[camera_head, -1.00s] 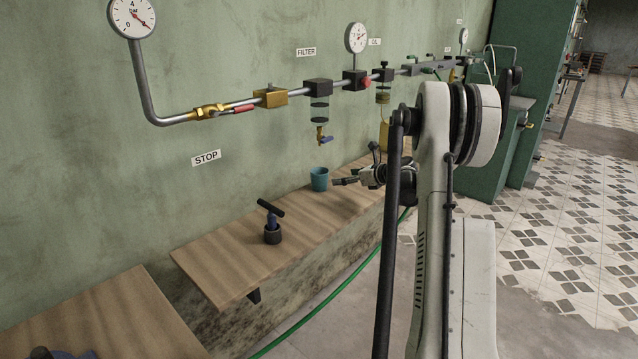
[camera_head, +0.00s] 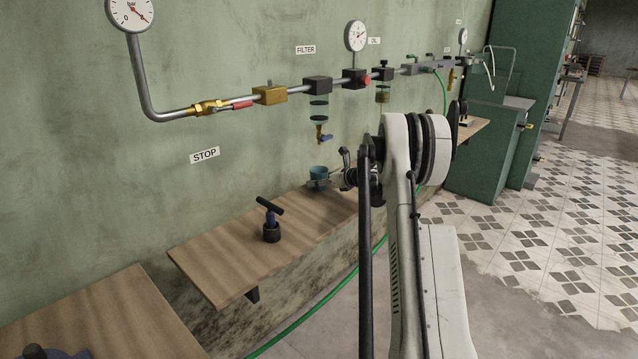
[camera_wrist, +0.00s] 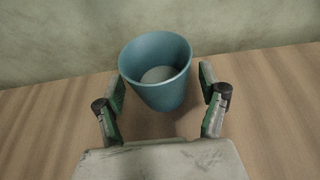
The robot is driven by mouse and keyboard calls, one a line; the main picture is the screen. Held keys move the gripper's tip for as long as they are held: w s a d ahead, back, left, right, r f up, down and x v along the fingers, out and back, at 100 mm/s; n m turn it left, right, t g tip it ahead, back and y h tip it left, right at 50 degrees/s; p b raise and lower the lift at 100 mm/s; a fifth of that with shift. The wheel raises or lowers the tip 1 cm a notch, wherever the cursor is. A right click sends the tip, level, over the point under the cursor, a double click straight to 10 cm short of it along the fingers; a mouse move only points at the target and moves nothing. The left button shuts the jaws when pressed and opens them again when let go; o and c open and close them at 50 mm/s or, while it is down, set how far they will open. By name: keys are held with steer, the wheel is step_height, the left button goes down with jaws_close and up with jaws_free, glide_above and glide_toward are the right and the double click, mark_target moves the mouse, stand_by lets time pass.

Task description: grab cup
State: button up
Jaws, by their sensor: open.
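In the wrist view the cup (camera_wrist: 158,88) is empty and sits just ahead of and partly between the open fingers of my gripper (camera_wrist: 162,92). One finger is on each side, with a visible gap to the cup on both sides. In the head view my gripper (camera_head: 322,183) overlaps the lower part of the cup and hides some of it.
A dark T-handled tool (camera_head: 271,222) stands on the shelf left of the cup. The filter tap (camera_head: 323,135) hangs from the pipe above the cup. The green wall is close behind. A green hose (camera_head: 340,285) runs below the shelf edge. The shelf between tool and cup is clear.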

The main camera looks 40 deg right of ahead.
mark_target(319, 172)
steer(key=shift+w+a+f, duration=0.1)
steer(key=shift+w+f, duration=0.15)
steer(key=shift+w, duration=0.35)
steer(key=c, duration=1.5)
steer(key=shift+o, duration=0.2)
steer(key=shift+r, duration=0.2)
steer(key=shift+r+p, duration=0.35)
steer(key=shift+r, duration=1.1)
steer(key=a+r+p, duration=0.1)
steer(key=a+r, duration=0.6)
steer(key=a, duration=0.4)
steer(key=shift+s+a+r+p, duration=0.2)
steer(key=shift+s+r+p, duration=0.05)
steer(key=shift+r+p, duration=0.15)
